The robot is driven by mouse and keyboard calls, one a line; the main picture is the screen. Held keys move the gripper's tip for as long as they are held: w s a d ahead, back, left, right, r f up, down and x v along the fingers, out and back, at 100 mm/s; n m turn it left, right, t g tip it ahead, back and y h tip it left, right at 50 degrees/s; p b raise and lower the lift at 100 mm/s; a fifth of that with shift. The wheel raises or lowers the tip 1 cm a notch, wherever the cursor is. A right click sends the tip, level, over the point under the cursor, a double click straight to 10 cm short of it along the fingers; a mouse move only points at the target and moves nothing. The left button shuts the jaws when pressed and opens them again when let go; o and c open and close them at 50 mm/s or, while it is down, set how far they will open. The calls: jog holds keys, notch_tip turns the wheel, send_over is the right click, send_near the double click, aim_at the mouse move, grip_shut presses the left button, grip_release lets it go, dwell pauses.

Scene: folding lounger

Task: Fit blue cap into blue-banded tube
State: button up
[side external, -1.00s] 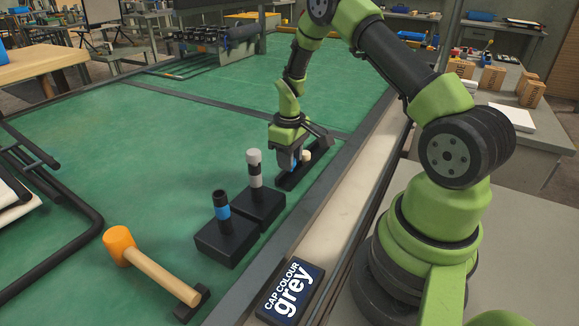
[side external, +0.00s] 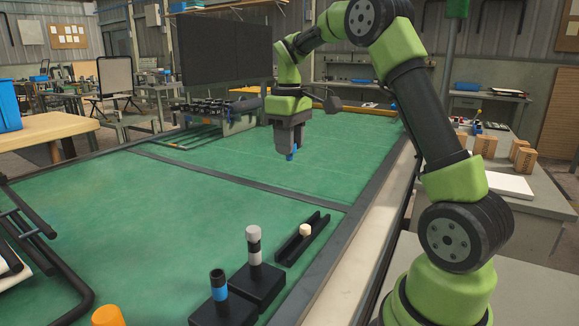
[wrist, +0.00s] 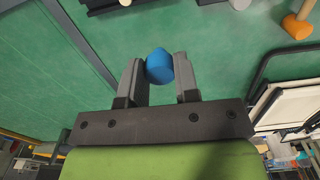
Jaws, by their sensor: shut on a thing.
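My gripper (side external: 289,147) is shut on the blue cap (side external: 291,155) and holds it in the air above the green bench, well behind the tubes. In the wrist view the blue cap (wrist: 159,66) sits between the two fingers, its rounded end sticking out past them. The blue-banded tube (side external: 219,292) is black and stands upright in a black block at the front. Its dark top carries no cap. The gripper is far from it and higher. The tube itself does not show in the wrist view.
A white-banded tube (side external: 254,245) with a pale grey cap stands in a block beside the blue-banded one. A black tray (side external: 290,246) holds a cream cap (side external: 304,231). An orange mallet head (side external: 108,316) and a black tubular frame (side external: 72,288) are at left. The middle bench is clear.

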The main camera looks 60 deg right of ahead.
jog(key=a, duration=2.3)
jog(key=f, duration=0.5)
jog(key=shift+w+d+f, duration=0.15)
jog(key=shift+w+d, duration=0.1)
jog(key=shift+w, duration=0.05)
jog(key=shift+f, duration=2.9)
jog(key=shift+f, duration=1.05)
jog(key=o, duration=1)
jog(key=shift+c, duration=0.2)
